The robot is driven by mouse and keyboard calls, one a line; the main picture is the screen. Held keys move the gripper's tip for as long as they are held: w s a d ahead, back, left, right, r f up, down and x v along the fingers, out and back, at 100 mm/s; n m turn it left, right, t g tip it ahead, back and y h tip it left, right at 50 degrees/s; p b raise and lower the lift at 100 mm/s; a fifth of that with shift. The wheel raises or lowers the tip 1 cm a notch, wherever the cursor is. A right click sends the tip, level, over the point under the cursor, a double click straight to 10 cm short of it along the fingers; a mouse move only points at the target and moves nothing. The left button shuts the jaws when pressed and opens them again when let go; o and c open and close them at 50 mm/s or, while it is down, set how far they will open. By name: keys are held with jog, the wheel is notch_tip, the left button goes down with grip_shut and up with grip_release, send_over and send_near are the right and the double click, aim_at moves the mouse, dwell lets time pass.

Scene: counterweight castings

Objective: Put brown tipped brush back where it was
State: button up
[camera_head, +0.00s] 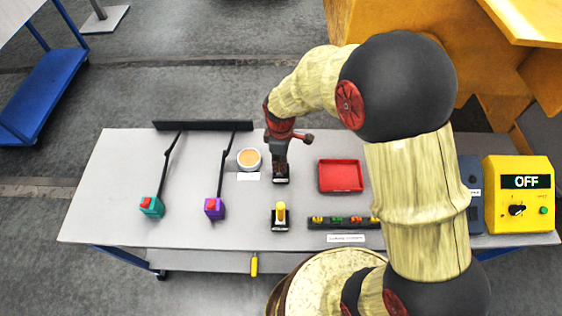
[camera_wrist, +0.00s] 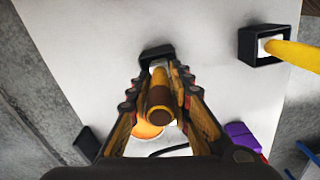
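The brown-tipped brush (camera_wrist: 159,98) is between the fingers of my gripper (camera_wrist: 158,84) in the wrist view, its brown end towards the camera. The fingers appear closed on it. In the head view my gripper (camera_head: 281,156) points down over a black holder (camera_head: 281,180) at the table's middle; the brush is mostly hidden there. The holder (camera_wrist: 156,52) also shows beyond the fingers in the wrist view. The brush lines up with it, but I cannot tell if its lower end is fully seated. A yellow brush (camera_head: 281,209) stands in another black holder (camera_head: 280,223) nearer the front.
A white cup with orange contents (camera_head: 249,158) is close left of my gripper. A red tray (camera_head: 341,175) lies to the right, with a black strip of coloured pieces (camera_head: 344,222) before it. Teal (camera_head: 151,206) and purple (camera_head: 214,208) blocks with cables stand left. A yellow box (camera_head: 517,195) stands far right.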

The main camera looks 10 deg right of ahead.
jog(key=o, duration=0.4)
jog(key=shift+c, duration=0.2)
notch_tip(320, 180, up, 12)
jog(key=shift+r+p, duration=0.2)
jog(key=shift+p, duration=0.45)
jog(key=s+d+r+m+t, duration=0.2)
jog(key=s+d+r+m, duration=0.2)
jog(key=s+r+m, duration=0.2)
jog(key=s+d+r+m+t, duration=0.3)
jog(key=s+d+r+m, duration=0.2)
jog(key=s+r, duration=0.6)
jog(key=s+m, duration=0.1)
jog(key=m, duration=0.1)
jog(key=shift+s+d+r+m+t, duration=0.25)
jog(key=shift+d+m+t, duration=0.05)
